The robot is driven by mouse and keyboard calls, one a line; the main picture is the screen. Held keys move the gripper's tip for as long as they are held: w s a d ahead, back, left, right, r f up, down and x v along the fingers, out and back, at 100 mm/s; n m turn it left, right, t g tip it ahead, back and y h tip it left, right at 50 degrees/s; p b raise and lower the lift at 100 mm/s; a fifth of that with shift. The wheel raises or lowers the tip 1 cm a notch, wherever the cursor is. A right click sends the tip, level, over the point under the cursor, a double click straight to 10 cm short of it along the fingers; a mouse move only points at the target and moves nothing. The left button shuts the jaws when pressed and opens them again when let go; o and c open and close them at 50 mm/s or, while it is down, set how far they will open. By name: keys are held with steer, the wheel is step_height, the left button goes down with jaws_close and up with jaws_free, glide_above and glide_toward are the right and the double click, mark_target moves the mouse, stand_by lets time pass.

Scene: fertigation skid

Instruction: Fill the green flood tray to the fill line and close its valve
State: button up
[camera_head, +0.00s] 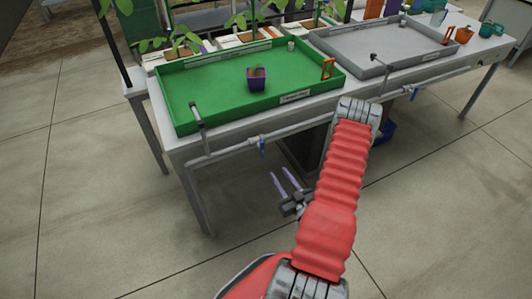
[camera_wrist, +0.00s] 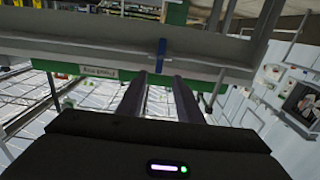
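The green flood tray (camera_head: 225,88) sits on the left of the bench, with a spout (camera_head: 197,113) over its front left corner. Its floor looks plain green; I cannot make out water or a fill line. Its blue valve handle (camera_head: 262,147) hangs down from the pipe below the front edge. In the wrist view the blue handle (camera_wrist: 161,55) stands upright across the pale pipe, beyond and between my fingertips. My gripper (camera_head: 282,182) is below the handle and apart from it, open and empty. Both fingers show spread in the wrist view (camera_wrist: 158,82).
A purple pot (camera_head: 257,80) with a seedling stands in the green tray. A grey tray (camera_head: 375,47) is to the right, with another blue valve handle (camera_head: 413,92) below it. Bench legs (camera_head: 197,200) stand near my gripper. The floor in front is clear.

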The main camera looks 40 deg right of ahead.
mark_target(263, 149)
steer(key=x, duration=1.3)
steer(key=shift+w+d, duration=0.1)
steer(key=shift+w, duration=0.15)
